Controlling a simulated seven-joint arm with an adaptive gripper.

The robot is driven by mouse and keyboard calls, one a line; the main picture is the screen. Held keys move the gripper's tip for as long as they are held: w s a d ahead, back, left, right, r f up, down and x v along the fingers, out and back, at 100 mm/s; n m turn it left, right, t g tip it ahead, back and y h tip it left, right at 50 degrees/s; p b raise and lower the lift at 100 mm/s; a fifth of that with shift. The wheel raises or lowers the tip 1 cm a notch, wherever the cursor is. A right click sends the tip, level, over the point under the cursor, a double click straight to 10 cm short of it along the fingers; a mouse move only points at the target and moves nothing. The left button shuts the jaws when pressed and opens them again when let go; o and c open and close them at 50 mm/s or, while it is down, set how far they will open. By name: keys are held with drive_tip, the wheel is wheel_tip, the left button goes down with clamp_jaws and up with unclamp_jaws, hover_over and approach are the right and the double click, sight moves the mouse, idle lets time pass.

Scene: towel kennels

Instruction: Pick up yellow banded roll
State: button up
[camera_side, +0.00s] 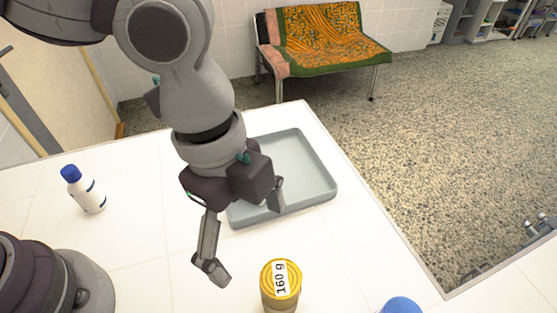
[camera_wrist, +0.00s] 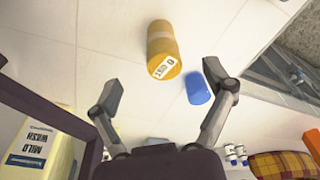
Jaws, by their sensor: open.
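The yellow banded roll (camera_side: 281,292) is a short yellow cylinder with a white label reading 160 g. It stands on the white tiled table near the front in the side view. It also shows in the wrist view (camera_wrist: 161,40), above the space between the fingertips. My gripper (camera_side: 247,233) is open and empty, with its fingers spread. It hangs above the table, up and to the left of the roll in the side view, and does not touch it. In the wrist view both fingers (camera_wrist: 169,92) show, one on each side below the roll.
A grey tray (camera_side: 328,187) lies behind my gripper and looks empty where visible. A blue object (camera_side: 402,306), partly cut off, is right of the roll; a blue cylinder (camera_wrist: 199,88) shows beside the roll in the wrist view. A white bottle (camera_side: 90,199) with a blue cap stands left.

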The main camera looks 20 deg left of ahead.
sight(282, 294)
drive_tip(key=shift+m, duration=0.4)
drive_tip(key=d+f, duration=0.1)
drive_tip(key=f, duration=0.2)
drive_tip(key=d+f, duration=0.1)
drive_tip(key=f, duration=0.3)
drive_tip(key=d+f, duration=0.2)
drive_tip(key=f, duration=0.2)
drive_tip(key=shift+s, duration=0.25)
drive_tip(key=shift+a, duration=0.1)
drive_tip(key=c, duration=1.1)
